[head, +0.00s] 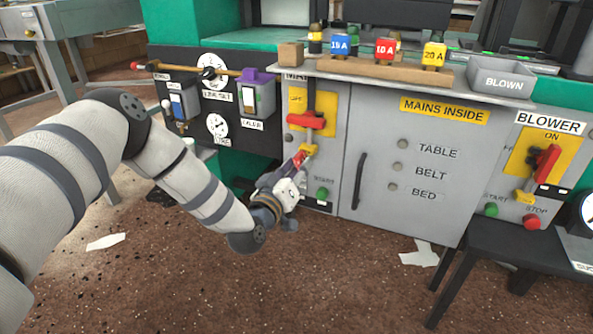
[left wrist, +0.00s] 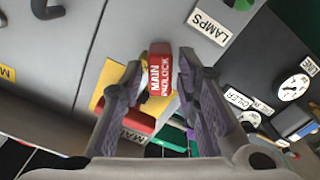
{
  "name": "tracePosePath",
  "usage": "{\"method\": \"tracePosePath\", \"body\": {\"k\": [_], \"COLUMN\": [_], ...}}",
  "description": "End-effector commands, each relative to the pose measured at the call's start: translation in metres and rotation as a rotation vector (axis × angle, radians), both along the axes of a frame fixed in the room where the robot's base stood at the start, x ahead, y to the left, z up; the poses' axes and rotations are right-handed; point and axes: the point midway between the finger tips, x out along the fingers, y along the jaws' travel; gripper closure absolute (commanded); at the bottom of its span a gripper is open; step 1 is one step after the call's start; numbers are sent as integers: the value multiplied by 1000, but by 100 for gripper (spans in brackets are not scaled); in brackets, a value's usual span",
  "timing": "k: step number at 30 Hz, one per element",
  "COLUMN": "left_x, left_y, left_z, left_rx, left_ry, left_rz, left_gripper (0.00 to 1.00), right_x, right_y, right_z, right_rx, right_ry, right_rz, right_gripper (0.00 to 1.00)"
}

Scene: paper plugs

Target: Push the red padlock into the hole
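The red padlock (head: 299,159), lettered MAIN PADLOCK, is beside the yellow tab (head: 309,150) under the red switch handle on the MAIN panel. In the left wrist view the padlock (left wrist: 160,75) stands between my left fingertips, with a narrow gap showing on each side. My left gripper (head: 293,172) is open around it, reaching up from the lower left; it also shows in the left wrist view (left wrist: 158,80). The hole is hidden, and I cannot tell whether the padlock's shackle is in it. My right gripper is not in view.
The red switch handle (head: 306,120) sits just above the padlock, and a green button (head: 322,193) is just to the lower right. The grey cabinet door (head: 400,170) is to the right. The dark gauge board (head: 215,100) is to the left. Open floor lies in front.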

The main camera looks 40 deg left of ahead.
Motion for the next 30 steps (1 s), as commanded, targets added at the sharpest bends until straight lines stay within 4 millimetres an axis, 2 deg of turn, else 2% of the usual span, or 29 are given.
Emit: {"method": "tracePosePath", "body": {"k": [8,11,22,26,30], "left_x": [0,-7,-95,-112,-118], "left_y": [0,-2,-22,-27,-27], "left_z": [0,-1,-1,-1,0], "left_rx": [0,-2,-3,-2,0], "left_ry": [1,3,4,2,0], "left_rz": [-1,-2,0,-2,0], "left_gripper": [59,59,59,59,59], "right_x": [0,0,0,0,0], "right_y": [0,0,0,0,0], "right_z": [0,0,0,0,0], "right_rx": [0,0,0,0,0], "right_ry": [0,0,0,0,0], "right_rz": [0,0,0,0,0], "right_gripper": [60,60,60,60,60]}}
